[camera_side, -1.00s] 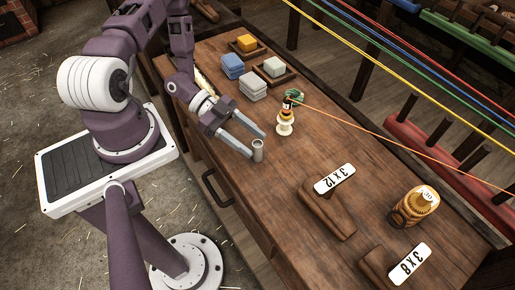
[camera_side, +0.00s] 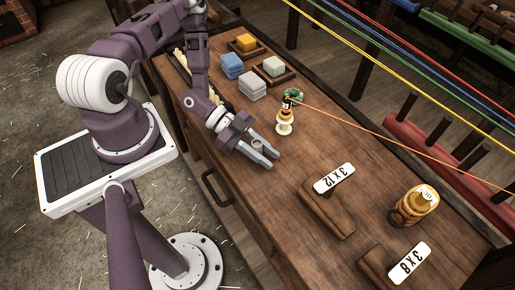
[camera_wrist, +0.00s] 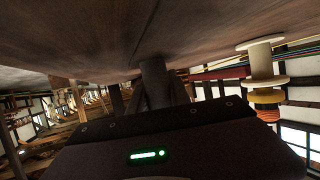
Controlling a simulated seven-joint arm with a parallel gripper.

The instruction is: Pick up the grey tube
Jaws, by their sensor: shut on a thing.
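The small grey tube (camera_side: 257,144) stands upright on the wooden bench between the fingers of my gripper (camera_side: 270,157). In the side view only its round open top shows above the fingers; they hide the rest. My gripper is low over the bench and shut on the tube. In the wrist view, which is upside down, the tube (camera_wrist: 155,82) appears as a dark grey cylinder in front of the gripper body, with its end at the bench top. I see no clear gap between tube and bench.
A cream spool (camera_side: 284,127) with orange line stands just beyond the gripper; it also shows in the wrist view (camera_wrist: 262,62). Folded cloths (camera_side: 252,86) are behind.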

